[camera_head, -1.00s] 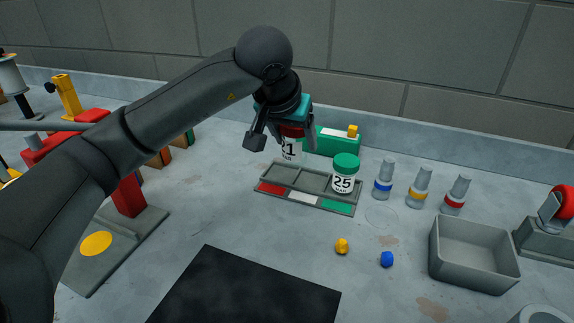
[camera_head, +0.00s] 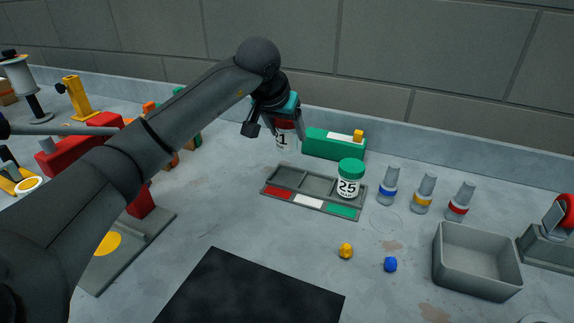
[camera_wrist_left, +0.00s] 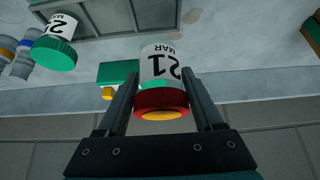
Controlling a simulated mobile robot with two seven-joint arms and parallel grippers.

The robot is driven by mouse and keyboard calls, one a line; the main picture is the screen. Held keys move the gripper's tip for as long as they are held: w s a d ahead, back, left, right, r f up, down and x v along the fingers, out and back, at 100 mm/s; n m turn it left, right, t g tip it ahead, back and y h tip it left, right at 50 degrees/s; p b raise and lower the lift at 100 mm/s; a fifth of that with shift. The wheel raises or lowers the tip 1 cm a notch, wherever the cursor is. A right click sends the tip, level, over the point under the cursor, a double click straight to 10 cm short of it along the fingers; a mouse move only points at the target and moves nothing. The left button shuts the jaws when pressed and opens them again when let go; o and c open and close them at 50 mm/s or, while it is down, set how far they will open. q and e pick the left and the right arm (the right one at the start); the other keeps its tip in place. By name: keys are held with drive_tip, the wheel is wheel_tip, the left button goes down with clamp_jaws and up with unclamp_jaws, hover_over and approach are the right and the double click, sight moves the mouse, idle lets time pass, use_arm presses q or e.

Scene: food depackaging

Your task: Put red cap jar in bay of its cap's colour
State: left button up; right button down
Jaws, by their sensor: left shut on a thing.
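My left gripper (camera_head: 274,127) is shut on the red cap jar (camera_head: 285,137), a white jar with a dark red cap. The jar is held upright above the back left of the bay tray (camera_head: 315,183). In the left wrist view the jar (camera_wrist_left: 160,70) sits between the two fingers, its label reading 21 MAR and its red cap towards the palm. The tray has red, white and green front strips. The red strip (camera_head: 277,193) is at the left end. A green cap jar (camera_head: 348,178) stands in the green bay at the right. My right gripper is not in view.
A green block (camera_head: 334,145) with a yellow piece stands behind the tray. Several grey bottles with coloured bands (camera_head: 388,187) stand to the right. A grey bin (camera_head: 476,262) is at the front right. Yellow and blue lumps (camera_head: 345,251) lie in front.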

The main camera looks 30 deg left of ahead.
sight(287, 145)
use_arm(q)
wheel_tip(287, 145, down, 4)
drive_tip(key=shift+f+b, duration=0.4)
drive_tip(key=shift+f, duration=1.75)
drive_tip(key=shift+f, duration=0.2)
drive_tip(key=o, duration=1.5)
drive_tip(key=shift+r, duration=0.15)
